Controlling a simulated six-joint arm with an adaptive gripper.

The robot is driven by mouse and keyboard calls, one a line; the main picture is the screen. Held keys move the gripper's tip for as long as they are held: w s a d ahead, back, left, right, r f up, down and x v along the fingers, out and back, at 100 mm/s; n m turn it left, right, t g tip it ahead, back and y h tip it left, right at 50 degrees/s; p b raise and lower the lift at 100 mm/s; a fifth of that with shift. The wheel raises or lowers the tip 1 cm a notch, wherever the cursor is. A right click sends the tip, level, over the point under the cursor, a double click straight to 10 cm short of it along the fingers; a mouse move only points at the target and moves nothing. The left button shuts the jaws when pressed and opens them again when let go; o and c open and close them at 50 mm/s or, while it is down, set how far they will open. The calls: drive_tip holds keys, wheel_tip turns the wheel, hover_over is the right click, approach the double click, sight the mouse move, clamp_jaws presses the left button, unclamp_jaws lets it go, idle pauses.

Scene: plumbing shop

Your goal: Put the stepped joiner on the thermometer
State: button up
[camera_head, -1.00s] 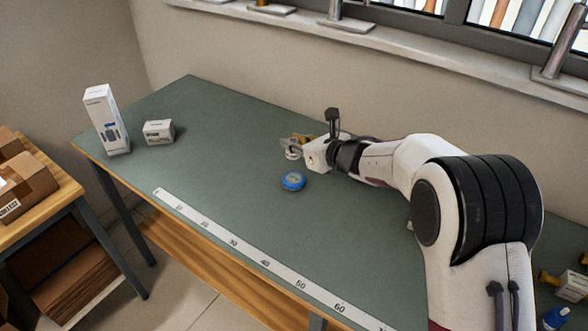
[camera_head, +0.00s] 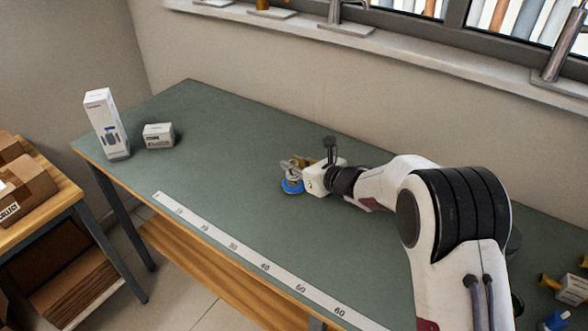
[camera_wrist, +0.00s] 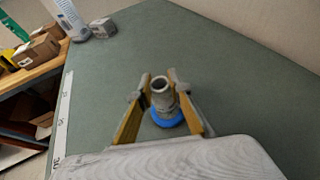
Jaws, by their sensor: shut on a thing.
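The stepped joiner (camera_wrist: 162,92) is a grey, hollow, stepped cylinder, upright between my fingers in the wrist view. My gripper (camera_head: 291,168) is shut on it. The thermometer (camera_head: 292,187) is a small round blue-rimmed piece lying on the green bench, directly below the gripper in the head view. In the wrist view the thermometer's blue rim (camera_wrist: 166,119) shows below and around the joiner's lower end; its middle is hidden by the joiner. I cannot tell whether the joiner touches it.
A tall white box (camera_head: 107,125) and a small white box (camera_head: 158,136) stand at the bench's far left. A ruler strip (camera_head: 235,247) runs along the front edge. More small items, including a blue one (camera_head: 557,319), lie at the right. The bench around the thermometer is clear.

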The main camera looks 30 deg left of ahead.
drive_tip(key=shift+f, duration=0.95)
drive_tip(key=shift+f, duration=0.15)
drive_tip(key=o, duration=0.9)
drive_tip(key=shift+r, duration=0.2)
drive_tip(key=shift+v, duration=6)
